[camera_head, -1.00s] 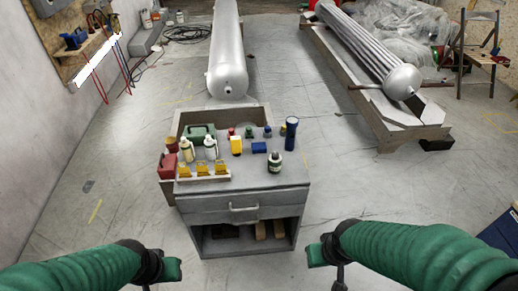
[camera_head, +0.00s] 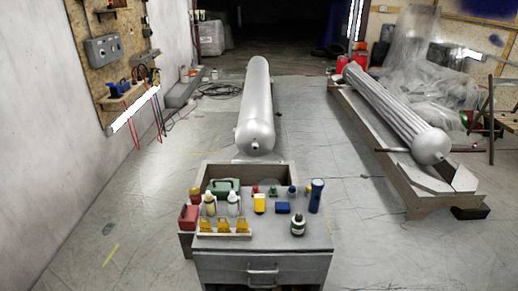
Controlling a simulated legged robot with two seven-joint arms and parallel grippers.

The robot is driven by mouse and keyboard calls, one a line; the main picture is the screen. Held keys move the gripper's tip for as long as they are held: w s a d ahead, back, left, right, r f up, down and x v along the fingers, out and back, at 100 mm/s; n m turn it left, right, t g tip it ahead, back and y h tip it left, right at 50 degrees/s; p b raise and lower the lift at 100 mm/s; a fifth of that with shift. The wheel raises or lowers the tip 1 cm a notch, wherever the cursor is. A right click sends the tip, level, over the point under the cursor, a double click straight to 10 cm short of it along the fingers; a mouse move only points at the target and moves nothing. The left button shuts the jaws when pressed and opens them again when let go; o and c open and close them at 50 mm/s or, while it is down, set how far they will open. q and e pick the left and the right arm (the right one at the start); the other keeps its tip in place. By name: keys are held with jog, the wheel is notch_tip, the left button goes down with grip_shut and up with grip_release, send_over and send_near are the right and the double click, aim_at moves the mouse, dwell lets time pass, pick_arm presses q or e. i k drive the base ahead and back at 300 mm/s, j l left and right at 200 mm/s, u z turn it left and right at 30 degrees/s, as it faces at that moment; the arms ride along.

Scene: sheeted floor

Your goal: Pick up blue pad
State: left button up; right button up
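The blue pad (camera_head: 282,208) is a small blue block lying on the grey top of a small cabinet (camera_head: 262,243) in the lower middle of the head view. A yellow-and-white block (camera_head: 260,204) is just left of it. A dark blue cylinder (camera_head: 316,196) stands to its right, and a dark bottle with a white label (camera_head: 298,226) stands in front and to the right. Neither of my grippers shows in the view now.
Bottles (camera_head: 233,204), a rack of yellow pieces (camera_head: 223,227), a red container (camera_head: 188,217) and a green case (camera_head: 224,187) crowd the cabinet's left side. A silver tank (camera_head: 256,105) lies behind. A ribbed tube (camera_head: 395,112) rests on a bench at right. Floor on both sides is open.

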aim_at(280, 208)
jog(key=i+j+u, duration=0.3)
jog(key=i, duration=0.45)
jog(key=i+u, duration=0.3)
jog(key=i, duration=0.4)
